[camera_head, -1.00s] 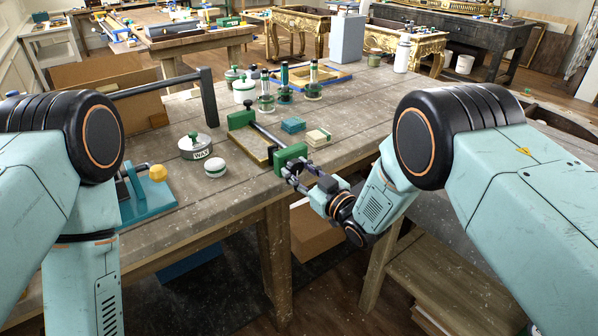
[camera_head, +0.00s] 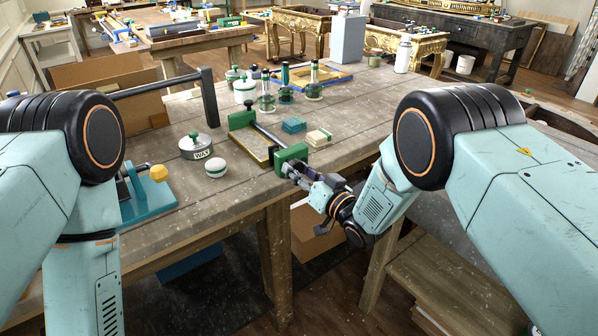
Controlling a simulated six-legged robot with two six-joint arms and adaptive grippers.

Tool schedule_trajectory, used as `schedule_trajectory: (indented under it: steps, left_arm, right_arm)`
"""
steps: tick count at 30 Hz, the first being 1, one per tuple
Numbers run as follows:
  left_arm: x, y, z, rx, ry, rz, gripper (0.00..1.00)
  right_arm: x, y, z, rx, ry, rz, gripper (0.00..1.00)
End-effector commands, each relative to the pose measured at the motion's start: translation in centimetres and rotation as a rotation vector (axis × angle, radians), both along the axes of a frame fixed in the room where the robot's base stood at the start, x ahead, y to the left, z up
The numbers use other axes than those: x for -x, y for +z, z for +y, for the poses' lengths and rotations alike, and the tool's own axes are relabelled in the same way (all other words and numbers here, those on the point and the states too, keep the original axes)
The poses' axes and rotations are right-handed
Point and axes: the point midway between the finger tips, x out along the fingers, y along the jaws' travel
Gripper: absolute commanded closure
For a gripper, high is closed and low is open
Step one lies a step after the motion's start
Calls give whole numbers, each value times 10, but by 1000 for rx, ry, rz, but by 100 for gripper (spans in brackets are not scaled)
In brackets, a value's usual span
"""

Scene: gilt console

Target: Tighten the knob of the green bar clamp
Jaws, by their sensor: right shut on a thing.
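The green bar clamp lies near the table's front edge, with one green jaw (camera_head: 240,119) farther back and the other green jaw (camera_head: 291,153) at the front. A dark bar (camera_head: 266,133) runs between them, beside a flat panel with a yellowish edge (camera_head: 247,147). My right gripper (camera_head: 291,170) reaches in from the right, just in front of the front jaw, and is shut on the clamp's knob. The fingers mostly hide the knob. My left arm (camera_head: 85,190) stands at the left; its gripper is out of view.
A wax tin (camera_head: 195,147) and a white round pad (camera_head: 215,168) lie left of the clamp. A teal block (camera_head: 293,125) and a pale block (camera_head: 319,137) lie to its right. A teal fixture (camera_head: 147,196) is at the front left.

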Motion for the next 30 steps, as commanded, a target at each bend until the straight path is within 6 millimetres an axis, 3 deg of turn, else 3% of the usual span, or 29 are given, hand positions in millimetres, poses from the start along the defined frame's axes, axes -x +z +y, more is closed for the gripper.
schedule_trajectory:
  steps: [14,15,22,30]
  left_arm:
    - [0,0,0,0,0,0,50]
    - [0,0,0,0,0,0,50]
    - [0,0,0,0,0,0,50]
    - [0,0,0,0,0,0,50]
  right_arm:
    - [1,-1,-1,-13,-2,12,94]
    - [1,-1,-1,-12,-2,11,59]
    - [0,-1,-1,-11,-2,10,40]
    - [0,0,0,-11,-1,9,39]
